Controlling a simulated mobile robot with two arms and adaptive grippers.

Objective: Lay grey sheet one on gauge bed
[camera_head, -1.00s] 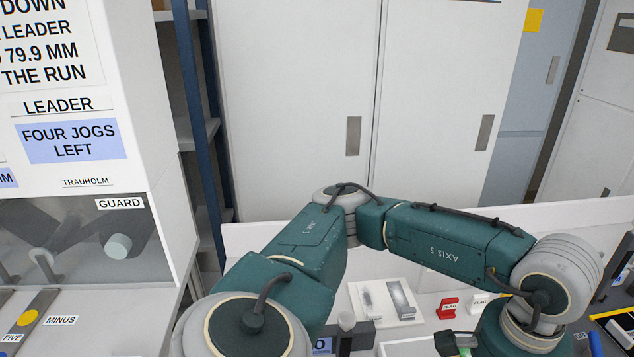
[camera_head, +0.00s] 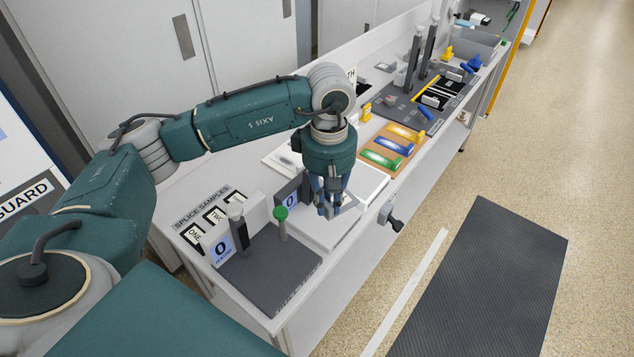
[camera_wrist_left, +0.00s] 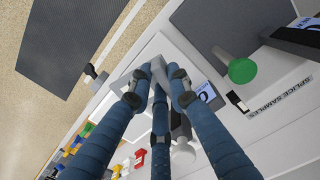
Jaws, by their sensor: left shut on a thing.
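My left gripper (camera_head: 332,203) points down over the white platform (camera_head: 318,236) on the bench. In the head view the gripper mostly hides this piece. A dark grey plate (camera_head: 262,274) with a post and a display reading 0 lies left of the gripper. A second 0 display (camera_head: 290,205) stands behind the platform. I cannot tell which is the gauge bed. My right gripper is out of view.
Splice sample slots (camera_head: 207,224) lie at the back left. Coloured handles (camera_head: 388,147) sit on an orange board to the right. A crank (camera_head: 390,214) juts from the bench front.

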